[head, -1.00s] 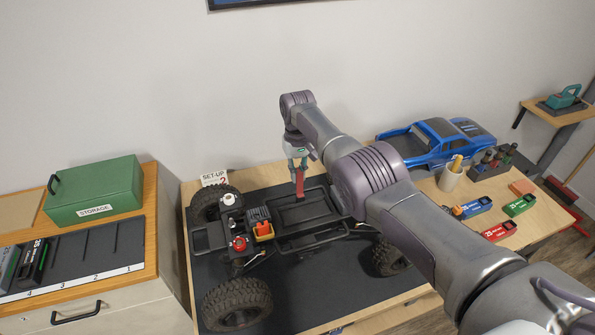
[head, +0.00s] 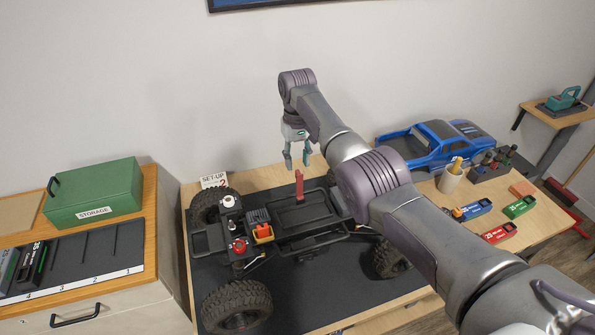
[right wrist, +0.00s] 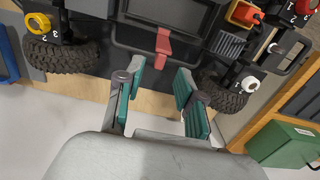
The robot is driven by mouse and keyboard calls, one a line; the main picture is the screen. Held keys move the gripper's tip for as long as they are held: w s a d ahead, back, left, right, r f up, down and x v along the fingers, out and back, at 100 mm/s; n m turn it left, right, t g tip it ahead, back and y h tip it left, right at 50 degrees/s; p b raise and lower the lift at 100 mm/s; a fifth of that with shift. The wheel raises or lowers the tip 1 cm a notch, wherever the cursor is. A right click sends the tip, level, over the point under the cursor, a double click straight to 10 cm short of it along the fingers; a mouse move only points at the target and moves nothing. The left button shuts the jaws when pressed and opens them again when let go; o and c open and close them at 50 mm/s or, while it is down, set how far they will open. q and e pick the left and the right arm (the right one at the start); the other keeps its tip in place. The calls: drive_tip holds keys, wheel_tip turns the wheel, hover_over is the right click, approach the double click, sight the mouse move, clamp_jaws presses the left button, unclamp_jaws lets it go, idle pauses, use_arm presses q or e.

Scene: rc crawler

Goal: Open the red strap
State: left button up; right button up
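The red strap (head: 299,184) stands upright from the edge of the black battery tray (head: 305,212) on the crawler chassis. In the right wrist view the strap (right wrist: 163,47) lies beyond my fingertips, with its wider end toward me. My right gripper (head: 298,161) is just above the strap, fingers apart and empty. In the right wrist view the gripper (right wrist: 157,82) has teal pads spread wide, with a gap to the strap. My left gripper is not in view.
The chassis has large black wheels (head: 237,305) and sits on a dark mat. A blue truck body (head: 432,145), a cup (head: 450,180) and several coloured packs (head: 473,208) are at the right. A green storage box (head: 95,192) is at the left.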

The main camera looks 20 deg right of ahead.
wheel_tip(320, 180, up, 6)
drive_tip(key=shift+r, duration=0.15)
idle(0.5)
